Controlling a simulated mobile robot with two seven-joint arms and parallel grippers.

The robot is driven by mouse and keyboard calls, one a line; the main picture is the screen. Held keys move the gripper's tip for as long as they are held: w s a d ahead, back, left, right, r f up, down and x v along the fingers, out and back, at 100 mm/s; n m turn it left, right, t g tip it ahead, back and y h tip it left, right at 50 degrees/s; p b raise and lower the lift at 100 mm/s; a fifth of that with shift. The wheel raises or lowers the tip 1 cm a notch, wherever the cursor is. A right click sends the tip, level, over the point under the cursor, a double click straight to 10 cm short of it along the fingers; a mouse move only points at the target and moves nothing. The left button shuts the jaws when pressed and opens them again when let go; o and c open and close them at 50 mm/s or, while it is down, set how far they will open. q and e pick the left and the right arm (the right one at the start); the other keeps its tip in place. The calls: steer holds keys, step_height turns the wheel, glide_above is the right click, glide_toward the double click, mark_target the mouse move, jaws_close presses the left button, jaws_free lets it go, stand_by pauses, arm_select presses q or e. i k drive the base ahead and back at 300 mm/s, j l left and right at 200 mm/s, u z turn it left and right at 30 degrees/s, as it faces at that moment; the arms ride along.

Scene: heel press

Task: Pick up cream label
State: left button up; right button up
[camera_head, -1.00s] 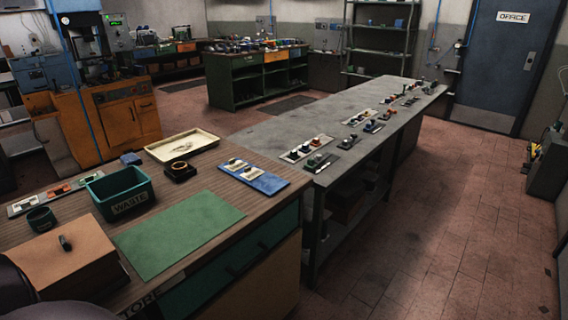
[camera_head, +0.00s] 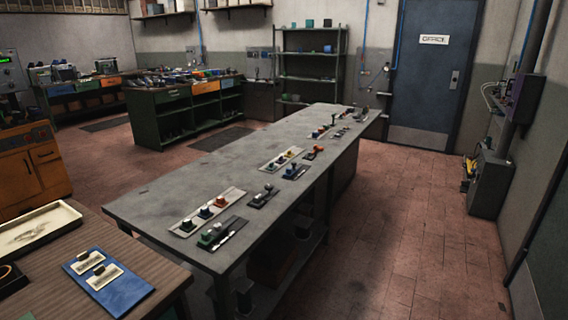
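A blue board (camera_head: 128,292) lies on the wooden bench at the lower left. Two cream labels lie on it, a far one (camera_head: 86,264) and a near one (camera_head: 105,277). Each has dark print and a small dark knob on top. The print is too small to read. Neither of my grippers is in view, and nothing touches the labels.
A cream tray (camera_head: 36,232) stands left of the blue board on the wooden bench (camera_head: 165,273). A long grey table (camera_head: 232,171) carries several small plates with coloured knobs. Red tiled floor (camera_head: 400,220) is clear to the right. A blue office door (camera_head: 432,85) stands behind.

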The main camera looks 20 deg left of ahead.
mark_target(103, 276)
steer(key=i+l+u, duration=0.1)
steer(key=i+u, duration=0.35)
steer(key=i+l+u, duration=0.25)
steer(key=i+u, duration=0.2)
steer(key=i+l+u, duration=0.2)
steer(key=u, duration=0.2)
steer(key=i+l+u, duration=0.15)
steer(key=l+u, duration=0.3)
steer(key=i+l+u, duration=0.15)
steer(key=u, duration=0.25)
steer(key=l+u, duration=0.4)
steer(key=i+l, duration=0.05)
